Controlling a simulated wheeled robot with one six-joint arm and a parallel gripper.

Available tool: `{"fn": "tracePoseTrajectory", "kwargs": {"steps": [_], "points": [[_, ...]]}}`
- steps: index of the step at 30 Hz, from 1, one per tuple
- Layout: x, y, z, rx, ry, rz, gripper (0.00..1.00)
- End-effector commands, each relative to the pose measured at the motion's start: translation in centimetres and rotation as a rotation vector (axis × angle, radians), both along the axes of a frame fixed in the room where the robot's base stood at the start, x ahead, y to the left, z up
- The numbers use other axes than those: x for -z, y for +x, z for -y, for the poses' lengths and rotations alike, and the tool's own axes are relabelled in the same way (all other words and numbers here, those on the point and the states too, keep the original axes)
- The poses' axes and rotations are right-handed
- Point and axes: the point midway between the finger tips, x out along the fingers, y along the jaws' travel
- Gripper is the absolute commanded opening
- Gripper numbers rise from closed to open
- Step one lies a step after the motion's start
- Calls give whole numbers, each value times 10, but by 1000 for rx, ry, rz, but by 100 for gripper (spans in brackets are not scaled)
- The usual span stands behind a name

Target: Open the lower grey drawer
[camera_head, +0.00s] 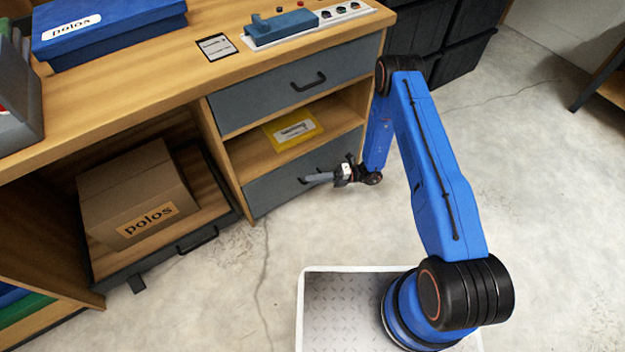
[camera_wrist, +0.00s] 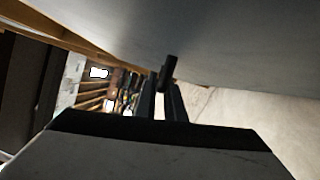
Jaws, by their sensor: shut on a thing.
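The lower grey drawer (camera_head: 268,194) is in the wooden bench, below an open shelf, and its front looks flush with the bench. My gripper (camera_head: 308,180) is at this drawer's front in the head view, at the height of its handle. In the wrist view, my gripper (camera_wrist: 162,100) has its two fingers close together on a dark bar, the drawer handle (camera_wrist: 169,68). The grey drawer face fills the upper part of that view. In the head view my gripper and wrist hide much of the handle.
An upper grey drawer (camera_head: 295,88) with a black handle is shut. A yellow packet (camera_head: 292,129) lies on the shelf between the drawers. To the left, a pulled-out tray (camera_head: 165,255) holds a cardboard box (camera_head: 135,195). The floor before the drawer is clear.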

Motion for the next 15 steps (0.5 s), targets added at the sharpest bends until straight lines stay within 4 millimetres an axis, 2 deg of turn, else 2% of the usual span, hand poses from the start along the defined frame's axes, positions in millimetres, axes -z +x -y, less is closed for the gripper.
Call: {"fn": "tracePoseTrajectory", "kwargs": {"steps": [8, 15], "points": [[0, -17, 12, 1, -1, -3, 0], [0, -60, 42, 4, 0, -4, 0]]}}
